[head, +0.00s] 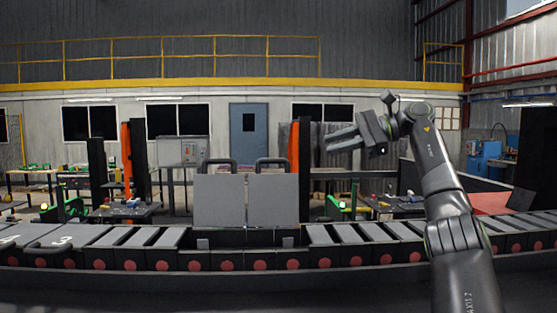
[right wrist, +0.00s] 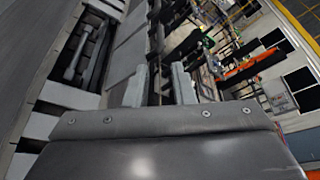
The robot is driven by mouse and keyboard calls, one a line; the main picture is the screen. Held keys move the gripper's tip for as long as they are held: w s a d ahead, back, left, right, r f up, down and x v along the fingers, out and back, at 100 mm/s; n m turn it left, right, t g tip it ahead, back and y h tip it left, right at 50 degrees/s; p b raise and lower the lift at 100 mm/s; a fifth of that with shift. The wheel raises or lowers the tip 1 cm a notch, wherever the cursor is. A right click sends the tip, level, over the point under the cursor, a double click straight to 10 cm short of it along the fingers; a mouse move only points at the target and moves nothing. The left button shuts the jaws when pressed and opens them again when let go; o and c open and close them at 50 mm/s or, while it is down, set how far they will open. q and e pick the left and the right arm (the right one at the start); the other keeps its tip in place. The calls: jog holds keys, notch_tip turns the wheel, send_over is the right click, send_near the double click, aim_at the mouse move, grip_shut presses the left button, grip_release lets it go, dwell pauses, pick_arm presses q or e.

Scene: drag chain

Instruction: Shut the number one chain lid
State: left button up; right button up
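The drag chain (head: 340,257) runs across the head view. Two grey lids with dark handles stand upright, open, in its middle: a left one (head: 219,203) and a right one (head: 272,200). No number shows on either, so I cannot read which is number one. Farther left, lids marked 3 (head: 62,240) and 4 (head: 12,238) lie flat. My right gripper (head: 338,140) is raised above and right of the right upright lid, apart from it. In the right wrist view its two fingers (right wrist: 159,88) are apart with nothing between them. My left gripper is not in view.
An open dark slot of the chain (right wrist: 88,48) shows in the right wrist view. Workbenches (head: 400,203) and orange posts (head: 294,150) stand behind the chain. The air between my right gripper and the upright lids looks clear.

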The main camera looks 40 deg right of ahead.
aim_at(278, 160)
jog(key=p+x, duration=0.2)
jog(key=x, duration=1.2)
jog(key=shift+w+a, duration=0.2)
jog(key=shift+a, duration=0.05)
jog(key=shift+w+f, duration=0.2)
jog(key=shift+w, duration=0.2)
jog(key=shift+s, duration=0.1)
jog(key=shift+c, duration=0.2)
jog(key=shift+a, duration=0.1)
grip_shut()
